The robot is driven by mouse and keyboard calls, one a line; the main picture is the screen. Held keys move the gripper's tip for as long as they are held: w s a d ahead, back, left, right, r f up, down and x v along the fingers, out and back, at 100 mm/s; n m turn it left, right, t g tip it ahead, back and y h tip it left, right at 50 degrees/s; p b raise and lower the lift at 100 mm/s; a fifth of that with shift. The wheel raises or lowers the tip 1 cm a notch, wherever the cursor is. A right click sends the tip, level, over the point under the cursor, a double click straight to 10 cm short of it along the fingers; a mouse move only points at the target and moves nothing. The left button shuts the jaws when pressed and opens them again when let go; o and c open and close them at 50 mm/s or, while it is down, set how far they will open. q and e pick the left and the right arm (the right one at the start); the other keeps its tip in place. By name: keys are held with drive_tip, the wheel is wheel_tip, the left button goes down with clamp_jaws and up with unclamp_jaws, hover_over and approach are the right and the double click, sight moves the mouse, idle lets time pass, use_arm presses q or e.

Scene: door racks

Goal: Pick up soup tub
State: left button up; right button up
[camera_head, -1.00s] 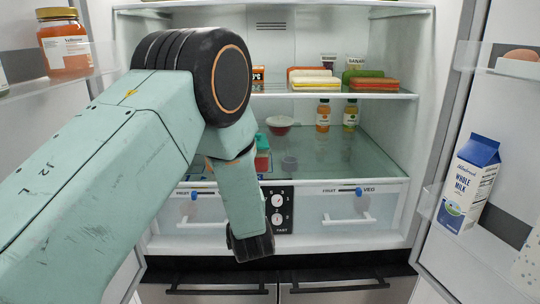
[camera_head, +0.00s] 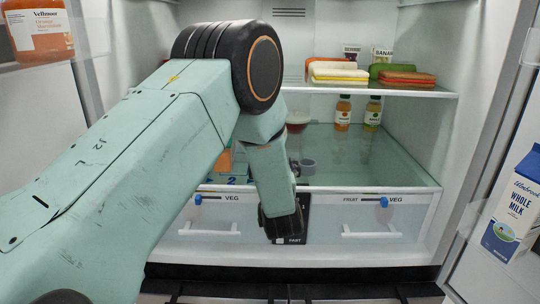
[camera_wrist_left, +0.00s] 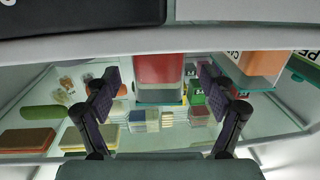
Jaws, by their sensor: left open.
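A red tub (camera_wrist_left: 160,68), likely the soup tub, shows in the left wrist view between the two fingers. That view looks upside down, with a drawer front along its top edge. My left gripper (camera_wrist_left: 160,84) is open, with one finger to each side of the tub in the picture. I see no contact, and how far the tub is from the fingers I cannot tell. In the head view my left gripper (camera_head: 283,226) hangs in front of the fridge drawers, and my arm hides the tub. My right gripper is out of view.
An orange-and-teal carton (camera_head: 238,160) stands left of my forearm on the lower glass shelf. A grey cup (camera_head: 306,167) and a red bowl (camera_head: 298,119) are right of it. The upper shelf (camera_head: 400,91) holds stacked food. A milk carton (camera_head: 514,208) stands in the right door.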

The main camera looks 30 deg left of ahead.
use_arm(q)
drive_tip(key=x, duration=0.4)
drive_tip(key=shift+w+d+p, duration=0.15)
drive_tip(key=shift+w+p, duration=0.05)
drive_tip(key=shift+p, duration=0.2)
drive_tip(key=shift+a+r, duration=0.25)
drive_tip(key=shift+a, duration=0.35)
drive_tip(key=shift+w+d+f, duration=0.2)
drive_tip(key=shift+w+f, duration=0.05)
drive_tip(key=shift+w, duration=0.4)
drive_tip(key=shift+c, duration=1.4)
drive_tip(key=shift+s+a+r, duration=0.2)
drive_tip(key=shift+s, duration=0.3)
drive_tip(key=c, duration=0.4)
drive_tip(key=shift+w+d+f, duration=0.15)
drive_tip(key=shift+w+d, duration=0.05)
drive_tip(key=shift+w, duration=0.1)
drive_tip(key=c, duration=0.5)
drive_tip(key=shift+s+a, duration=0.1)
drive_tip(key=shift+s, duration=0.05)
drive_tip(key=c, duration=0.5)
